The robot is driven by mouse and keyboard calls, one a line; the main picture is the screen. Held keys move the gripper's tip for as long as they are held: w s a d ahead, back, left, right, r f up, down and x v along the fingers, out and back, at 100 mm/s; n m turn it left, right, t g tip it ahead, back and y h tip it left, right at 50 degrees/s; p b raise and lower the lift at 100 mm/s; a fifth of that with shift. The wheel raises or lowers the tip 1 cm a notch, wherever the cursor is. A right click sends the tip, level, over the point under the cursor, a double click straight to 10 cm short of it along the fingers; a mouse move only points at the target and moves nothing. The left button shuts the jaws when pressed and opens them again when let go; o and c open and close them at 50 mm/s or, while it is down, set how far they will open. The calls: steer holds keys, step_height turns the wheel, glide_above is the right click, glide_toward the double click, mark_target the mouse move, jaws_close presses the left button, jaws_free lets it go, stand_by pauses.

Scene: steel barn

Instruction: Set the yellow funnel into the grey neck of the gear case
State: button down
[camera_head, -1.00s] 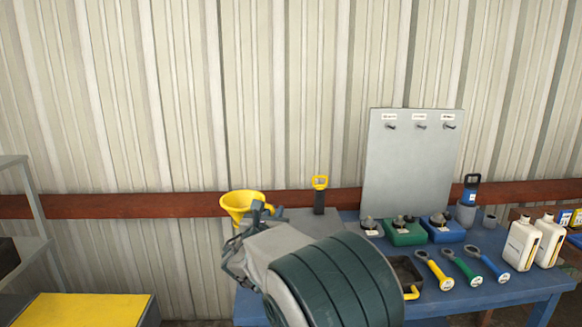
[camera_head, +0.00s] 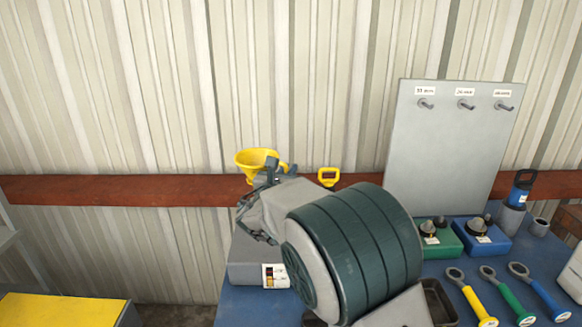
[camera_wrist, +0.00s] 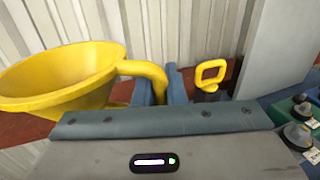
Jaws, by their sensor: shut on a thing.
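The yellow funnel (camera_head: 257,159) is held upright, wide mouth up, at the left end of the blue bench, against the wall. My gripper (camera_head: 274,172) is shut on the funnel's side handle. In the wrist view the funnel (camera_wrist: 62,75) fills the upper left and its handle runs between my fingers (camera_wrist: 166,88). A grey case (camera_head: 250,262) with a label, apparently the gear case, stands on the bench below, partly behind my arm. A yellow pull handle (camera_head: 328,177) rises behind my arm and also shows in the wrist view (camera_wrist: 211,75). The grey neck and the funnel's spout tip are hidden.
A grey board (camera_head: 450,145) with hooks stands at the back. Green (camera_head: 440,238) and blue (camera_head: 484,238) boxes sit before it. Yellow, green and blue ring-ended tools lie on the bench's right. A dark tray (camera_head: 440,302) is beside my arm. A yellow-topped surface (camera_head: 65,310) is at lower left.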

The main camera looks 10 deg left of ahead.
steer(key=f+b, duration=0.1)
steer(key=f, duration=0.1)
steer(key=f+b, duration=0.1)
steer(key=f, duration=0.1)
steer(key=shift+s+d+f+b, duration=0.1)
steer(key=shift+d+f+b, duration=0.1)
steer(key=shift+b, duration=0.2)
steer(key=shift+s, duration=0.1)
stand_by(0.4)
steer(key=shift+f+b, duration=0.2)
steer(key=shift+b, duration=0.1)
steer(key=shift+f+b, duration=2.15)
steer(key=shift+f, duration=0.25)
steer(key=shift+f, duration=0.15)
steer(key=c, duration=1.4)
jaws_free()
